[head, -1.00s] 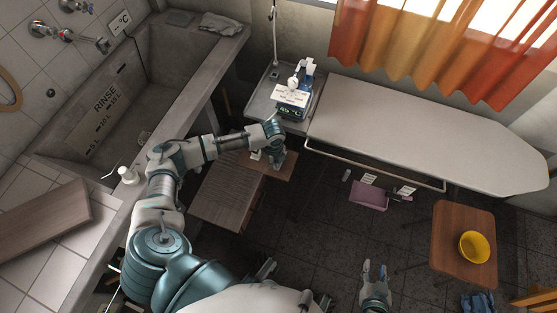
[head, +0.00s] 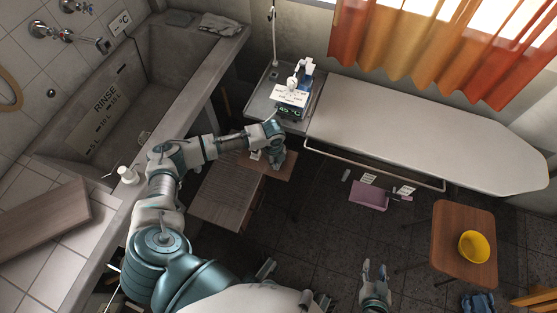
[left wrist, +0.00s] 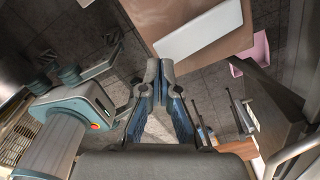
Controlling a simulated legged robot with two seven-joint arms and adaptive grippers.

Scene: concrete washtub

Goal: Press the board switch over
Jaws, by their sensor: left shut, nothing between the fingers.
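My left gripper (head: 277,160) is at the small brown wooden board (head: 287,172) beside the sink counter. In the left wrist view the left gripper (left wrist: 159,75) is shut with its fingertips together and nothing between them. A wooden board with a pale panel (left wrist: 195,30) lies just beyond the fingertips; I cannot tell whether they touch. A small white piece (head: 256,154) sits on the board left of the gripper in the head view. I cannot make out a switch clearly. My right gripper (head: 374,272) is open and empty, low over the dark floor.
A concrete washtub (head: 165,70) stands left. A stool (head: 450,245) holds a yellow bowl (head: 474,246). A pink item (head: 369,196) lies below the ironing board.

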